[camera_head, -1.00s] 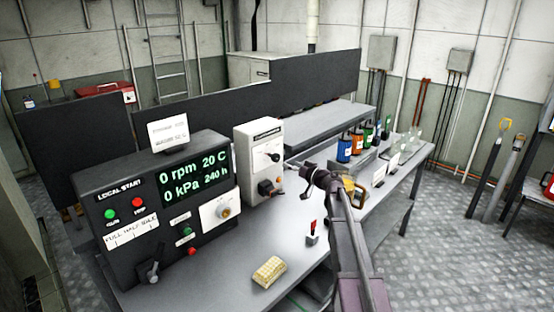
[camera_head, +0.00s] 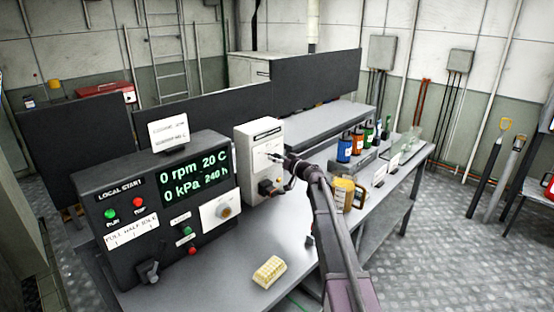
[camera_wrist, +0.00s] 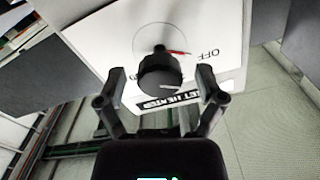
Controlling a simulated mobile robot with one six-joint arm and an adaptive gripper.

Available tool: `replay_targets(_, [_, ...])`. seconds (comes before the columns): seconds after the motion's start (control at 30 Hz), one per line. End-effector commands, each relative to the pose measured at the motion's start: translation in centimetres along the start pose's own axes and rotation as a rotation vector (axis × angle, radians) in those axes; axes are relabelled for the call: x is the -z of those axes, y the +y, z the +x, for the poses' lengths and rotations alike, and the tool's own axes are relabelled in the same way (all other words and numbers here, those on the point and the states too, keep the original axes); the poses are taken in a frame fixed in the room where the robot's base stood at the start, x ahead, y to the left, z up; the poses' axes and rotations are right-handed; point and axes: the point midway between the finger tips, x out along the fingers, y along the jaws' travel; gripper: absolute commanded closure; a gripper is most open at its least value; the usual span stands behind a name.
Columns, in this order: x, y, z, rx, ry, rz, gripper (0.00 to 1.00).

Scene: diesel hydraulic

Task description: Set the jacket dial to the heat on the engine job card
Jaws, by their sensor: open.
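The white jacket heater box (camera_head: 252,150) stands on the bench, right of the dark control panel. Its black dial (camera_wrist: 160,76) fills the middle of the wrist view, with a red mark beside it and OFF printed upside down to the right. My gripper (camera_wrist: 161,88) is open, with one finger on each side of the dial; I cannot tell whether either touches it. In the head view my gripper (camera_head: 281,160) is at the box's front and covers the dial. The job card (camera_head: 168,133) stands above the control panel; its lettering is too blurred to read surely.
The control panel (camera_head: 110,185) shows 0 rpm, 20 C, 0 kPa and 240 h. A yellow block (camera_head: 269,271) lies on the bench front. A yellow-handled jug (camera_head: 345,193) stands right of my arm, and several coloured cans (camera_head: 344,148) stand behind it.

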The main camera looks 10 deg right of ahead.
Motion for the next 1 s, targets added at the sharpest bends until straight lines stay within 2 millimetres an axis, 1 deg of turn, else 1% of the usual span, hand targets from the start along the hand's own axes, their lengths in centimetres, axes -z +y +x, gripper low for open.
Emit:
replay_targets(0.03, [0.00,0.01,-0.02,0.000,0.000,0.000,0.19])
replay_targets(0.07, [0.00,0.01,-0.02,0.000,0.000,0.000,0.27])
replay_targets(0.1, [0.00,0.01,-0.02,0.000,0.000,0.000,0.39])
replay_targets(0.17, [0.01,0.02,-0.03,0.000,0.000,0.000,0.57])
replay_targets(0.2, [0.01,0.02,-0.03,0.000,0.000,0.000,0.69])
replay_targets(0.3, [0.01,0.02,-0.02,0.000,0.000,0.000,0.95])
replay_targets(0.67, [0.02,0.03,0.01,0.000,0.000,0.025,0.95])
replay_targets(0.87, [0.03,0.04,0.03,0.000,0.001,0.098,0.95])
replay_targets(1.0, [0.03,0.06,0.04,0.001,0.001,0.183,0.95])
